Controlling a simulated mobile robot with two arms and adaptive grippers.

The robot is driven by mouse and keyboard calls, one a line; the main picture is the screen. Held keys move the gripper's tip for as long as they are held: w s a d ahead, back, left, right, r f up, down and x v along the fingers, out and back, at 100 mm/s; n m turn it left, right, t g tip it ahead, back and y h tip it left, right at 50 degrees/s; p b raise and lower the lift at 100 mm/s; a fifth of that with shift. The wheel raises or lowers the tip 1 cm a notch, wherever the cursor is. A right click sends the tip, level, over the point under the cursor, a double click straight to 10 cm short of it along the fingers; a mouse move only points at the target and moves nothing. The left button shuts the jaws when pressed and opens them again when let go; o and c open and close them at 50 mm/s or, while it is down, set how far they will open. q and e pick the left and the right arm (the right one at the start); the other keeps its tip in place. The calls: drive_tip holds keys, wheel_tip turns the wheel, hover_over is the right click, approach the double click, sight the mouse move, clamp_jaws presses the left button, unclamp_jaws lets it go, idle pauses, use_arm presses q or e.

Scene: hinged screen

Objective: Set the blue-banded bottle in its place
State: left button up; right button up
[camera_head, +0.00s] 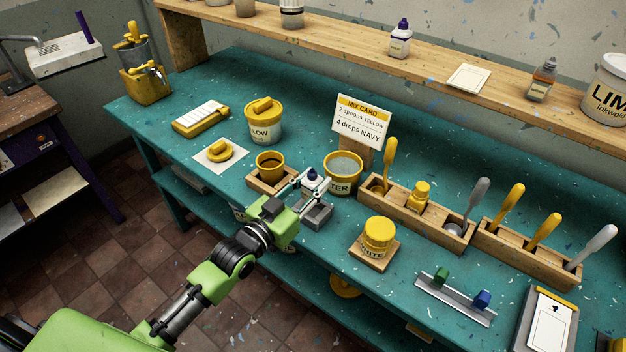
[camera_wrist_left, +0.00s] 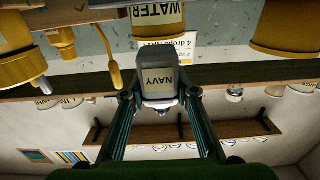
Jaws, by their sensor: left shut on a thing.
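A small white bottle with a dark blue cap (camera_head: 311,174) is between the fingertips of my left gripper (camera_head: 310,184), which is shut on it. The bottle is upright at a grey block (camera_head: 318,214) near the table's front edge. In the left wrist view, the grey block with a NAVY label (camera_wrist_left: 160,78) shows between the fingers of my left gripper (camera_wrist_left: 160,95) and hides most of the bottle. I cannot tell whether the bottle's base rests in the block or is just above it. My right gripper is not in view.
A yellow cup in a wooden holder (camera_head: 268,180) stands left of the bottle. The WATER pot (camera_head: 342,166) is close behind it to the right. A white-labelled yellow jar (camera_head: 378,236) stands further right. The mix card (camera_head: 361,120) stands behind.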

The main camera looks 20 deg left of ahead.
sight(307, 198)
use_arm(q)
drive_tip(key=shift+f+b, duration=0.85)
drive_tip(key=shift+f, duration=0.7)
drive_tip(key=shift+r, duration=0.15)
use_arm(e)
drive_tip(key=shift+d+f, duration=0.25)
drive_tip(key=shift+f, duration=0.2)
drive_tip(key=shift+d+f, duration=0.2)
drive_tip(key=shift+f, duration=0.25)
use_arm(q)
drive_tip(key=shift+p, duration=0.5)
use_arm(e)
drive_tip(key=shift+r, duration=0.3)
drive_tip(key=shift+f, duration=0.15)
use_arm(q)
drive_tip(key=shift+f+b, duration=0.45)
drive_tip(key=shift+f, duration=0.2)
drive_tip(key=shift+f+b, duration=0.9)
drive_tip(key=shift+f, duration=0.4)
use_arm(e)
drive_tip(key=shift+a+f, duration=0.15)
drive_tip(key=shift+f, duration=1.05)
